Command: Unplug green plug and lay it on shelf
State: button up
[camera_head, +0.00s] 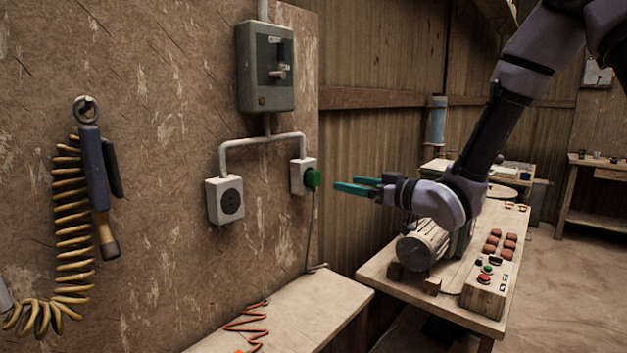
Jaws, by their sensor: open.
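The green plug (313,178) sits in the right-hand wall socket (298,176), and a dark cord (311,232) hangs from it down toward the shelf. The wooden shelf (335,297) runs along the wall below the sockets. My gripper (337,187) is open and empty, its teal fingers pointing left toward the plug. In the picture a small gap shows between the fingertips and the plug; the true distance in depth I cannot tell.
A second socket (225,200) is to the left, under a grey switch box (265,67). An orange zigzag cord (250,325) lies on the shelf's near part. A coiled yellow hose (68,230) hangs at left. A workbench (395,282) with a motor (423,246) stands below my arm.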

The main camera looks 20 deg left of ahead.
aim_at(318, 179)
jog(key=shift+s+a+f+n+g+y, duration=0.15)
jog(key=shift+s+a+n+g+y, duration=0.15)
jog(key=shift+s+a, duration=0.35)
jog(key=shift+x, duration=4.4)
jog(key=shift+w, duration=0.15)
grip_shut()
jog(key=v, duration=0.6)
